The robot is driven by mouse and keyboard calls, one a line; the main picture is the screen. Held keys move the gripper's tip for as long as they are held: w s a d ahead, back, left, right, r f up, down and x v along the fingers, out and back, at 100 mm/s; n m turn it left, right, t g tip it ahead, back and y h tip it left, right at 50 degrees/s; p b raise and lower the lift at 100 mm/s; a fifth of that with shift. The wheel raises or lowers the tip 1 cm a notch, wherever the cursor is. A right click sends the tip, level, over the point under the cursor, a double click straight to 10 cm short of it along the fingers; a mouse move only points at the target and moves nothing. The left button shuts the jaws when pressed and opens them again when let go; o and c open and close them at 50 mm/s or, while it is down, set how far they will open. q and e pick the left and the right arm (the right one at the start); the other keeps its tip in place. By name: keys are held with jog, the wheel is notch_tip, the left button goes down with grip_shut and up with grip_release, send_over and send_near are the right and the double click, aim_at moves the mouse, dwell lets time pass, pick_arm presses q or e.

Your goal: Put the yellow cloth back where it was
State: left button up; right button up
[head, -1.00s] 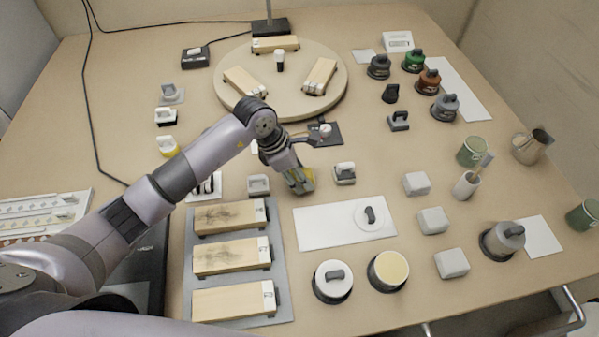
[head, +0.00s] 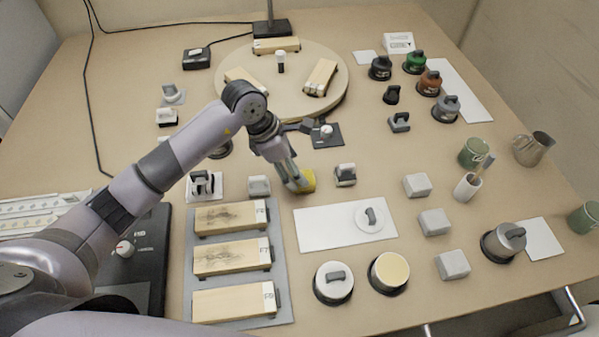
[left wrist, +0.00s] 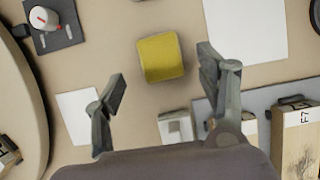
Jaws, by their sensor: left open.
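The yellow cloth (head: 308,181) is a small folded block on the bench, just behind the top left corner of the white mat (head: 325,228). In the head view my left gripper (head: 293,183) partly covers it. In the left wrist view the whole cloth (left wrist: 160,57) shows on the bare bench. My left gripper (left wrist: 163,78) is open, its fingers spread to either side of the cloth with gaps between. Its height above the bench is hard to tell. My right gripper is not in view.
A grey-white block (head: 259,186) stands left of the cloth, and a dark-based block (head: 345,174) right of it. A dark plate with a knob (head: 326,131) lies behind. Several wooden blocks lie on a grey tray (head: 285,300). Bare bench surrounds the cloth.

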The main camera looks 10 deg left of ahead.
pick_arm(q)
jog(key=v, duration=0.7)
jog(key=shift+r, duration=0.3)
jog(key=shift+s+a, duration=0.1)
